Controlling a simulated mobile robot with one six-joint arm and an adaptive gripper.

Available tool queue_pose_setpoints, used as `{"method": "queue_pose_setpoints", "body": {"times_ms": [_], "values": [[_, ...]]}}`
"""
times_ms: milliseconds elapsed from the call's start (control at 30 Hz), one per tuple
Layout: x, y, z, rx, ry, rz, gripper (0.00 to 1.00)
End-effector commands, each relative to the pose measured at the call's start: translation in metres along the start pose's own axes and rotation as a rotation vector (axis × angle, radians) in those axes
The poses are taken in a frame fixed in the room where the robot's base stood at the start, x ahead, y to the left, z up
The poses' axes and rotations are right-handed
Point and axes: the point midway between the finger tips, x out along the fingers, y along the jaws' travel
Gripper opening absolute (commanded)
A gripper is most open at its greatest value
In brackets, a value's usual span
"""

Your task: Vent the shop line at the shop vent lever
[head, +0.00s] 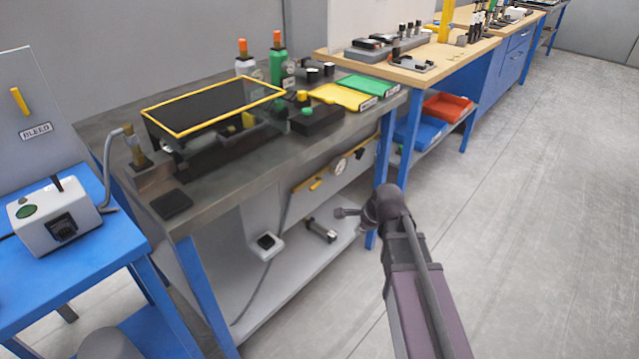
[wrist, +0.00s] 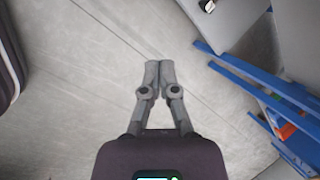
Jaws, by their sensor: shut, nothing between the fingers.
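Under the grey bench, a beige panel (head: 325,178) carries a small yellow lever (head: 315,185), a round gauge (head: 340,167) and a small dark round fitting. No label reading shop vent is legible there. At the far left, another yellow lever (head: 19,101) is mounted on a grey board above a "BLEED" label (head: 36,131). I cannot tell for certain which one is the shop vent lever. My gripper (head: 340,213) is in front of the bench, right of and below the panel, apart from it. In the wrist view its fingers (wrist: 160,66) are together and empty, over bare floor.
A blue table (head: 75,270) with a white box (head: 55,218) stands left. Open floor (head: 540,200) lies right.

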Motion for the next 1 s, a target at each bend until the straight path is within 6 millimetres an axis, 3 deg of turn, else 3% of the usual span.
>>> {"method": "queue_pose_setpoints", "body": {"times_ms": [33, 200, 500, 700, 1000], "values": [[-0.008, -0.014, 0.007, 0.069, -0.012, -0.016, 0.0], [-0.02, -0.047, 0.026, 0.334, -0.068, -0.071, 0.0], [-0.035, -0.09, 0.052, 0.715, -0.168, -0.122, 0.0], [-0.038, -0.1, 0.059, 0.82, -0.199, -0.13, 0.0], [-0.038, -0.1, 0.059, 0.832, -0.202, -0.13, 0.0]]}}
